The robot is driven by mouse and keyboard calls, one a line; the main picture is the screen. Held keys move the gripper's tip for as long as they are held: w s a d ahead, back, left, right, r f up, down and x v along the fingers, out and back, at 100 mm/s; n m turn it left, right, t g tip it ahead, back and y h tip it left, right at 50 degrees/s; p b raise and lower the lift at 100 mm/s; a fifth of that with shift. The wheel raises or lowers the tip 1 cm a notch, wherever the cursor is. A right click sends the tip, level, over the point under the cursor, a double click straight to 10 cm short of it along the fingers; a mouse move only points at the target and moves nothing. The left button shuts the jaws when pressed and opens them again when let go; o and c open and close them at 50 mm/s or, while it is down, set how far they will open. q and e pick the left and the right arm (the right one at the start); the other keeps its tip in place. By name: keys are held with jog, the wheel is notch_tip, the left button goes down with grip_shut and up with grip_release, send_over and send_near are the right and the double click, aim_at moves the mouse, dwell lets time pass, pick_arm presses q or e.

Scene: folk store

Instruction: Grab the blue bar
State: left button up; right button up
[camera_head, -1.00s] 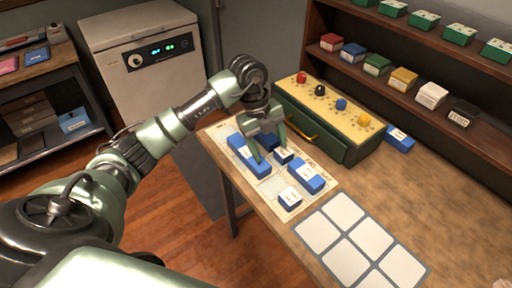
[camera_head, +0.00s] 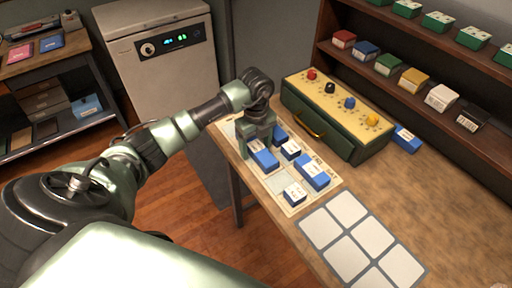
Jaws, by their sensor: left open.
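Several blue blocks with white labels lie on a pale printed sheet (camera_head: 290,205) near the table's front left edge. The long blue bar (camera_head: 266,160) is at the sheet's left side, partly hidden by my left gripper (camera_head: 257,150). The left gripper points down, open, with its fingers at the far part of this bar; I cannot tell whether they touch it. Another blue bar (camera_head: 314,172) lies to the right. My right gripper is out of view.
A green box with a yellow knobbed top (camera_head: 335,105) stands just behind the sheet. A blue block (camera_head: 405,139) lies beside it. A grid of white squares (camera_head: 362,238) is at the front. The right tabletop is clear.

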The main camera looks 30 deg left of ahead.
pick_arm(q)
jog(key=c, duration=1.4)
grip_shut()
jog(key=shift+r, duration=0.15)
